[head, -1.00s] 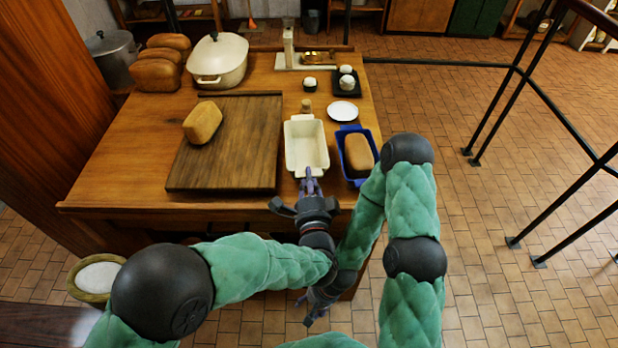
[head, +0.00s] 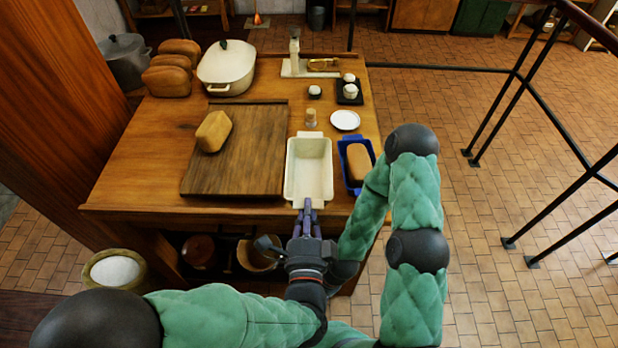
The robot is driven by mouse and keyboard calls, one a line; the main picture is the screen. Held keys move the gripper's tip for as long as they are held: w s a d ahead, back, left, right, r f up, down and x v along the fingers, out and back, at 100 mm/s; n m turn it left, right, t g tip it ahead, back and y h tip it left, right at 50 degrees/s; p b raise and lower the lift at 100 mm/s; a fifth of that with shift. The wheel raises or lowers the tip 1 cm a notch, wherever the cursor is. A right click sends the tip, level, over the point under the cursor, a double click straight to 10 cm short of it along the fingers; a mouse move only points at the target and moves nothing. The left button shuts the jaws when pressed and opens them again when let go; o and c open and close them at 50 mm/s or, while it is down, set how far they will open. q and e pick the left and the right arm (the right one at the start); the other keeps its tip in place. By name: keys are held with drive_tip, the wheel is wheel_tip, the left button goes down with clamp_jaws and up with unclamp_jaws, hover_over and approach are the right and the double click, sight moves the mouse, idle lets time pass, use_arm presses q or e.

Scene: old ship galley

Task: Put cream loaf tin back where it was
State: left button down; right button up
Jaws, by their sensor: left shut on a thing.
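The cream loaf tin (head: 309,190) is empty, its open top up, at the table's front edge, between the cutting board and the blue tin. My left gripper (head: 308,208) is shut on the near end of the cream loaf tin. I cannot tell whether the tin rests on the table or hangs just above it. My right arm bends down on the right. Its gripper is hidden behind my left arm.
A dark cutting board (head: 246,165) with a loaf (head: 213,131) lies to the left. A blue tin (head: 347,177) holding a loaf (head: 359,162) stands close right. The table's left front is bare.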

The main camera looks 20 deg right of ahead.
sight(307, 192)
use_arm(q)
drive_tip(key=w+f+b, duration=0.1)
drive_tip(key=w, duration=0.2)
drive_tip(key=w+d+f+b, duration=0.1)
drive_tip(key=w+f, duration=0.1)
drive_tip(key=w+d+f+b, duration=0.1)
drive_tip(key=w+b, duration=0.1)
drive_tip(key=w, duration=0.1)
drive_tip(key=shift+w+d+f, duration=0.15)
drive_tip(key=shift+w+f, duration=0.15)
drive_tip(key=shift+f, duration=0.1)
drive_tip(key=w+f+b, duration=0.1)
drive_tip(key=f, duration=0.1)
drive_tip(key=w+d+f+b, duration=0.1)
drive_tip(key=w+f, duration=0.1)
drive_tip(key=shift+w+d, duration=0.1)
drive_tip(key=shift+w, duration=0.1)
drive_tip(key=shift+w+f+b, duration=0.2)
drive_tip(key=shift+f+b, duration=0.45)
drive_tip(key=shift+f, duration=0.3)
drive_tip(key=shift+w+f+b, duration=0.2)
drive_tip(key=shift+f+b, duration=0.4)
drive_tip(key=shift+f, duration=0.45)
drive_tip(key=shift+f, duration=0.15)
drive_tip(key=c, duration=1.3)
unclamp_jaws()
